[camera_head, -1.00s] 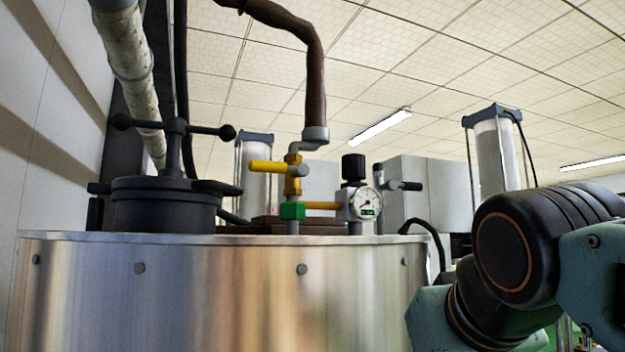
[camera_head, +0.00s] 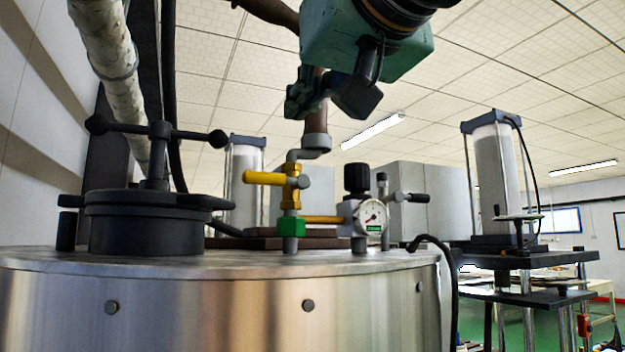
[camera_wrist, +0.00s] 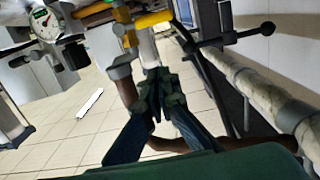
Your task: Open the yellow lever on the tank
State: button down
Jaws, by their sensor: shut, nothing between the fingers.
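The yellow lever (camera_head: 263,178) lies roughly level, pointing left from a yellow valve body (camera_head: 290,193) above the metal tank (camera_head: 210,310). A green fitting (camera_head: 290,226) sits below the valve. The lever also shows near the top of the wrist view (camera_wrist: 154,19). My gripper (camera_head: 296,108) hangs above the lever and slightly to its right in the head view, in front of the brown hose. Its fingers are together and empty, apart from the lever. In the wrist view my gripper (camera_wrist: 155,78) is just below the lever in the picture.
A brown hose (camera_head: 318,125) with a grey elbow rises above the valve. A round gauge (camera_head: 371,217) is to the right, and a black lid with a cross-bar handle (camera_head: 150,225) to the left. A clear cylinder stand (camera_head: 497,180) is farther right.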

jog(key=shift+s+a, duration=0.1)
jog(key=p, duration=0.2)
send_over(275, 179)
jog(key=s, duration=0.3)
jog(key=f+b, duration=0.2)
jog(key=f, duration=0.1)
jog(key=f+b, duration=0.1)
jog(key=b, duration=0.1)
jog(key=shift+w+a+f, duration=0.1)
jog(key=shift+w+f, duration=0.1)
jog(key=shift+w, duration=0.15)
jog(key=shift+w, duration=0.1)
jog(key=shift+f+n, duration=0.15)
jog(key=shift+n, duration=0.15)
jog(key=shift+f, duration=0.1)
